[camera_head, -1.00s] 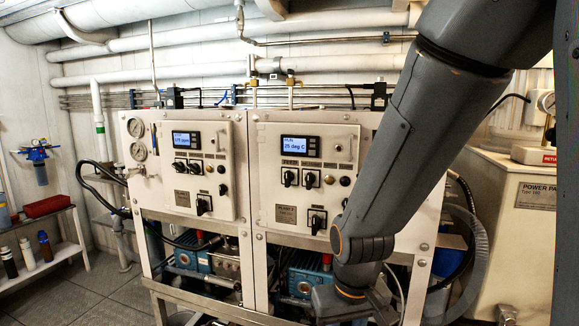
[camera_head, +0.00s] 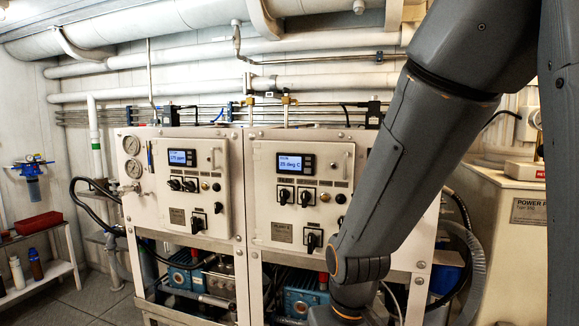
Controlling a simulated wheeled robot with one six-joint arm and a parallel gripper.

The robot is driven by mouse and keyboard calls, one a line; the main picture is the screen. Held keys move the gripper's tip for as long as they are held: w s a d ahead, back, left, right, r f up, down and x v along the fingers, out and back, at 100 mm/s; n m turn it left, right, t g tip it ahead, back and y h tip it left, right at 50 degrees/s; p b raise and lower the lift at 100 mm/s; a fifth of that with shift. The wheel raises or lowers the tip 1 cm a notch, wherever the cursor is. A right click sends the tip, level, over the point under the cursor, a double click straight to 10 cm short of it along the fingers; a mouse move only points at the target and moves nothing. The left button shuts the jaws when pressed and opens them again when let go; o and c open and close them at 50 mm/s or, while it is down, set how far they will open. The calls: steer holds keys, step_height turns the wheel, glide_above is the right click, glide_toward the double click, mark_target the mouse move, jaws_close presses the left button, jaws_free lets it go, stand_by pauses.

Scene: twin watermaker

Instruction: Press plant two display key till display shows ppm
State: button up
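Two white control panels stand side by side. The right panel (camera_head: 345,225), which I take to be plant two, has a lit blue display (camera_head: 290,163) reading what looks like "25 deg C". Small dark keys (camera_head: 308,163) sit at the display's right edge; they are too small to tell apart. The left panel (camera_head: 207,215) has a lit display (camera_head: 176,157) that seems to read "175 ppm". My arm crosses the right side of the view, in front of the right panel's right edge. My gripper is not visible; the arm's far end runs out at the bottom of the view.
Black rotary switches (camera_head: 285,195) and a round button (camera_head: 340,198) sit below the right display. Blue pumps (camera_head: 300,300) are under the panels. A power pack cabinet (camera_head: 500,225) stands at right, a shelf with bottles (camera_head: 36,264) at left. Grey floor shows at lower left.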

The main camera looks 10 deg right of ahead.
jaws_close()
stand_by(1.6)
